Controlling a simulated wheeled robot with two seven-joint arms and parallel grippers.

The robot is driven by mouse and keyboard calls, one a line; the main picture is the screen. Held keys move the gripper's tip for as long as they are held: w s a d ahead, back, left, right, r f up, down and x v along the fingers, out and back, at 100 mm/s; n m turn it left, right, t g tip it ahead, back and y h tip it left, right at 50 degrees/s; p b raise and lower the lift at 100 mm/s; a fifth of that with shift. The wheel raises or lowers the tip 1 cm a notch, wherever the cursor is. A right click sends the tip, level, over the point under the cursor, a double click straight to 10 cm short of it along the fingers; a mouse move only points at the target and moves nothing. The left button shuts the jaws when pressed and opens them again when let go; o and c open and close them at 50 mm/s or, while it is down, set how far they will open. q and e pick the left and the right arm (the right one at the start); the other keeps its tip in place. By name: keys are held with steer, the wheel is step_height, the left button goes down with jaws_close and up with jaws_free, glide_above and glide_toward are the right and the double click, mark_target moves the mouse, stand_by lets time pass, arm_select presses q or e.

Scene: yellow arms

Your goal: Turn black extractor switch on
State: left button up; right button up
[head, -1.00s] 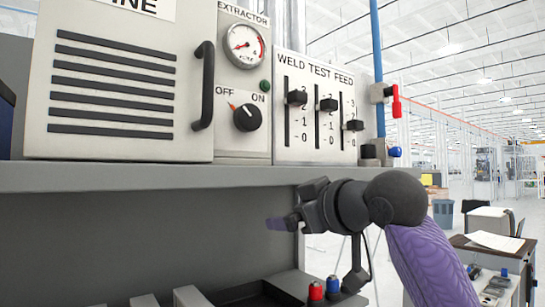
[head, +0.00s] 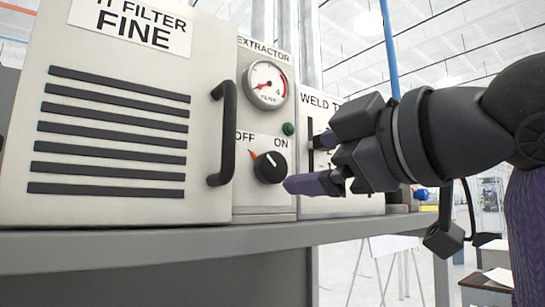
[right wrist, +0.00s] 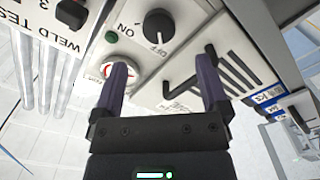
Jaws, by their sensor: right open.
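The black extractor switch (head: 270,167) is a round knob on the pale extractor panel, between the OFF and ON labels. Its orange mark points up and left toward OFF. In the right wrist view the knob (right wrist: 159,23) shows beyond the fingertips, between the two fingers. My right gripper (head: 312,164) is open with purple fingers. In the head view its lower fingertip is close to the right side of the knob; I cannot tell whether they touch. In the right wrist view the gripper (right wrist: 164,72) is empty. My left gripper is not in view.
A black handle (head: 222,135) stands out from the filter box left of the knob. A round gauge (head: 267,85) and a small green button (head: 288,129) sit above it. The weld test panel (head: 318,103) with sliders is partly hidden behind my gripper. A grey shelf (head: 200,243) runs below.

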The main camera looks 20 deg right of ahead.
mark_target(275, 166)
steer(key=p+x, duration=0.2)
steer(key=x, duration=0.5)
steer(key=c, duration=1.3)
